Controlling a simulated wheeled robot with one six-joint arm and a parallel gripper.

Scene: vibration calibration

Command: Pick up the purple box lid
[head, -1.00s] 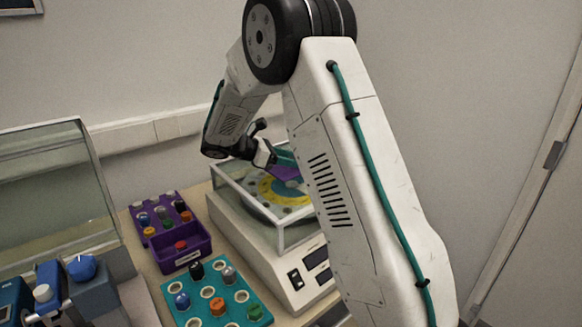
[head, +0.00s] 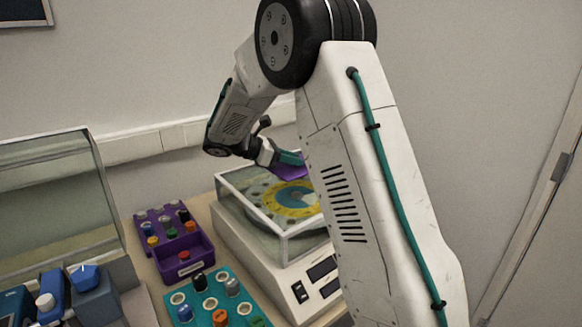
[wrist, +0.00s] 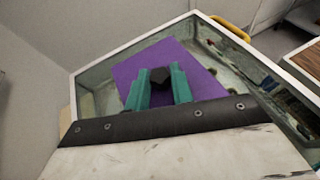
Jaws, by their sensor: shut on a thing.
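The purple box lid (head: 291,170) is a flat purple plate, partly hidden behind my arm in the head view. It also shows in the wrist view (wrist: 203,72), with a dark knob (wrist: 160,77) on it. My gripper (head: 290,158) has teal fingers, and in the wrist view they are shut on the knob, one on each side. The lid is held tilted over the glass-walled case of the white machine (head: 262,262), above its yellow and blue dial (head: 268,200).
A purple tray (head: 200,262) with several coloured knobs stands left of the machine. A teal block (head: 203,312) with several knobs is in front of it. Blue devices (head: 88,298) and a glass tank (head: 50,205) are at the left. A wall stands behind.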

